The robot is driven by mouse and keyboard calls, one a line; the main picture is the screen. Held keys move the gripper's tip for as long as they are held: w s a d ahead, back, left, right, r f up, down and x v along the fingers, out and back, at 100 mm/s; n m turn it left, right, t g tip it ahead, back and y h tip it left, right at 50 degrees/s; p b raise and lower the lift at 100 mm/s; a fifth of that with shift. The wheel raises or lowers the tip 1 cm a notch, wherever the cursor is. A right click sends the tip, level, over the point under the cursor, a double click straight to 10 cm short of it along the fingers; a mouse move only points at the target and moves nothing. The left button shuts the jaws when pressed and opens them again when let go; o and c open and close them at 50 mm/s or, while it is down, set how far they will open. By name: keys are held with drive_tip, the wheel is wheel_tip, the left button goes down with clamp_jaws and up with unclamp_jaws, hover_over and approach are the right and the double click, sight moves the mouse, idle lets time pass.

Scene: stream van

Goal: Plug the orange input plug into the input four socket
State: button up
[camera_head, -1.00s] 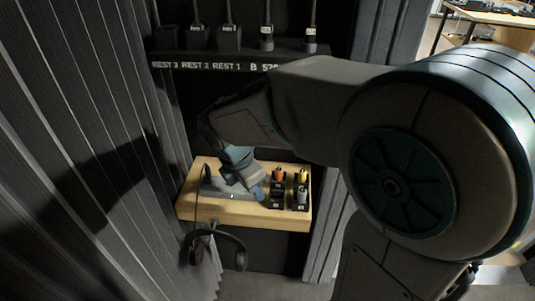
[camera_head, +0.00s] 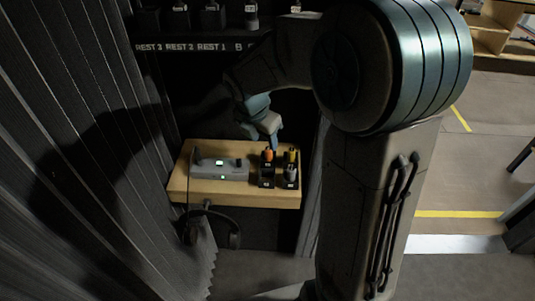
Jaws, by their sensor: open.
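The orange plug (camera_head: 268,155) stands upright in a dark holder (camera_head: 266,174) at the right part of a wooden shelf (camera_head: 245,197). My gripper (camera_head: 273,141) is open, just above and behind the orange plug. Whether its fingers touch or surround the plug cannot be told. A grey box (camera_head: 232,173) with green lit displays sits left of the holder. I cannot make out which socket is input four.
A yellow plug (camera_head: 291,155) stands in a second dark holder (camera_head: 290,175), close to the right. A headset (camera_head: 235,240) hangs below the shelf's front edge. A rack shelf marked REST (camera_head: 180,47) is above. A ribbed dark wall (camera_head: 75,150) rises at left.

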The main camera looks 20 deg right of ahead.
sight(268, 149)
drive_tip(key=x, duration=0.5)
drive_tip(key=shift+w+d+b, duration=0.1)
drive_tip(key=shift+d+b, duration=0.1)
drive_tip(key=shift+b, duration=0.1)
clamp_jaws()
drive_tip(key=shift+r, duration=0.15)
